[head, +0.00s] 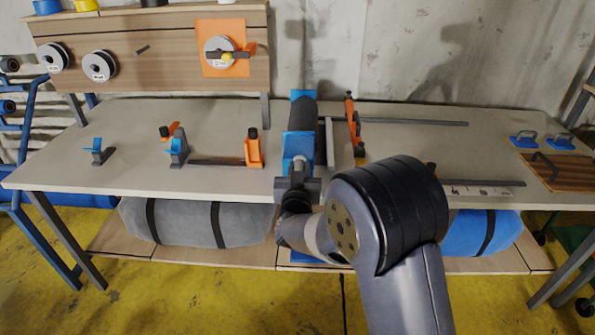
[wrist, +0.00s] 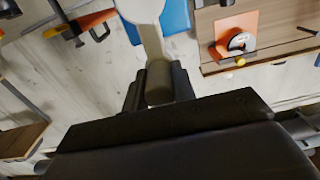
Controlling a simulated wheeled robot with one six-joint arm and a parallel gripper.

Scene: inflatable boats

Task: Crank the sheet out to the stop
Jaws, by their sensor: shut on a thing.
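A dark roll (head: 322,128) lies front to back at the middle of the bench, between a rear blue bracket (head: 303,95) and a front blue bracket (head: 298,147). My gripper (head: 297,179) is at the front bracket and hides the crank there. In the wrist view my gripper (wrist: 158,92) is shut on a beige crank handle (wrist: 154,50), which runs up to a pale rounded part (wrist: 141,8). A pale bar (head: 330,142) lies just right of the roll. An orange upright piece (head: 354,124) stands farther right; I cannot tell whether it is the stop.
Long rails (head: 415,122) run right along the bench (head: 225,125), with a marked scale (head: 478,190) near the front. Blue and orange clamps (head: 177,147) stand left. A wooden panel (head: 150,55) with an orange plate (head: 240,66) rises behind. Rolled grey fabric (head: 190,223) lies below.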

